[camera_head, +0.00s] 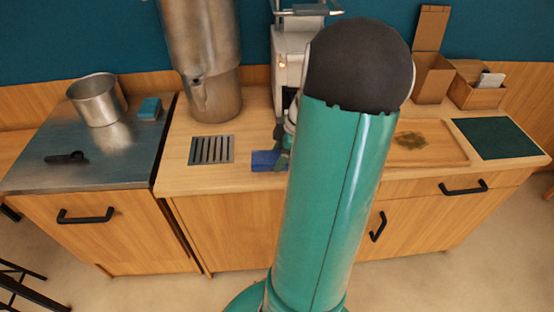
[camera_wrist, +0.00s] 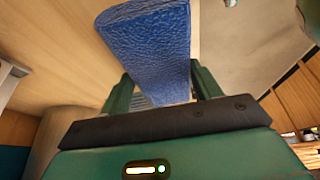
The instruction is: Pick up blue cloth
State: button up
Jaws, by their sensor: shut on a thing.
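The blue cloth (camera_wrist: 152,45) fills the upper middle of the wrist view, between the two green fingers of my gripper (camera_wrist: 160,88). My gripper is shut on it. In the head view the blue cloth (camera_head: 266,160) shows at the front of the wooden counter, right of the metal grate. My gripper (camera_head: 281,152) is beside it there, mostly hidden behind my green arm. I cannot tell from the head view whether the cloth is clear of the counter.
A metal grate (camera_head: 211,150) and a tall metal urn (camera_head: 205,70) are to the left. A pot (camera_head: 97,100), a teal block (camera_head: 149,109) and a black object (camera_head: 66,158) sit on the steel top. A wooden tray (camera_head: 425,155) and dark green mat (camera_head: 497,138) are to the right.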

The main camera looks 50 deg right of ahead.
jog(key=s+a+r, duration=0.5)
jog(key=s+r, duration=0.3)
jog(key=s, duration=0.3)
jog(key=shift+s+a+r, duration=0.15)
jog(key=shift+s+r, duration=0.2)
jog(key=shift+s, duration=0.05)
jog(key=shift+o, duration=1.2)
jog(key=shift+c, duration=0.6)
